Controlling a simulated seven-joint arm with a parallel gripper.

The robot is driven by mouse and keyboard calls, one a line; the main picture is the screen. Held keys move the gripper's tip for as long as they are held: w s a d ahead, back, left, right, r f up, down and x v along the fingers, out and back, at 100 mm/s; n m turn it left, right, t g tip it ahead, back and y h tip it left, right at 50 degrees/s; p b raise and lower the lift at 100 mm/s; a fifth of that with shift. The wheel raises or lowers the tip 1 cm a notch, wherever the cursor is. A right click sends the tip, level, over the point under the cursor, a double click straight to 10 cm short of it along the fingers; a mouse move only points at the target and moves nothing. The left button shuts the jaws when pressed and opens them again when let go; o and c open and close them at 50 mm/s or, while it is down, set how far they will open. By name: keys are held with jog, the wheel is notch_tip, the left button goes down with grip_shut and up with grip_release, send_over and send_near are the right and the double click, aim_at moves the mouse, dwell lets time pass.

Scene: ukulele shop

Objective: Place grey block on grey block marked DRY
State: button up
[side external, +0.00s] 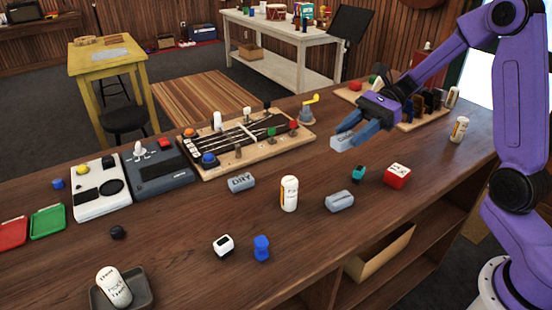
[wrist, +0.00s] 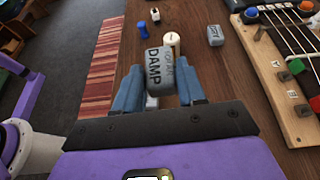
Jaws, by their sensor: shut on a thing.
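My gripper (side external: 350,132) is shut on a grey block (side external: 343,143), held in the air above the counter. In the wrist view the held grey block (wrist: 158,70) sits between the blue fingers and shows the word DAMP. The grey block marked DRY (side external: 241,183) lies on the counter to the left of and below my gripper in the side view, its top bare. A grey block also lies near the fretted board in the wrist view (wrist: 215,36); its lettering is too small to read. Another grey block (side external: 339,201) lies on the counter below my gripper.
A white bottle (side external: 289,193) stands between the two grey blocks on the counter. The fretted board (side external: 246,142) with coloured knobs lies behind the DRY block. A blue piece (side external: 262,248) stands in front.

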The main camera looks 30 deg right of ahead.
jog(key=w+a+r, duration=0.1)
jog(key=a+r, duration=0.2)
jog(key=a, duration=1)
send_over(241, 183)
jog(key=d, duration=0.4)
jog(key=f, duration=0.6)
jog(key=w+f, duration=0.1)
jog(key=f, duration=0.2)
jog(key=shift+a+f, duration=0.2)
jog(key=shift+f, duration=0.05)
jog(key=shift+w+f, duration=0.15)
jog(key=shift+f, duration=0.15)
jog(key=shift+a+f, duration=0.1)
jog(key=shift+f, duration=1.45)
jog(key=shift+f, duration=0.1)
jog(key=o, duration=1)
jog(key=shift+o, duration=0.2)
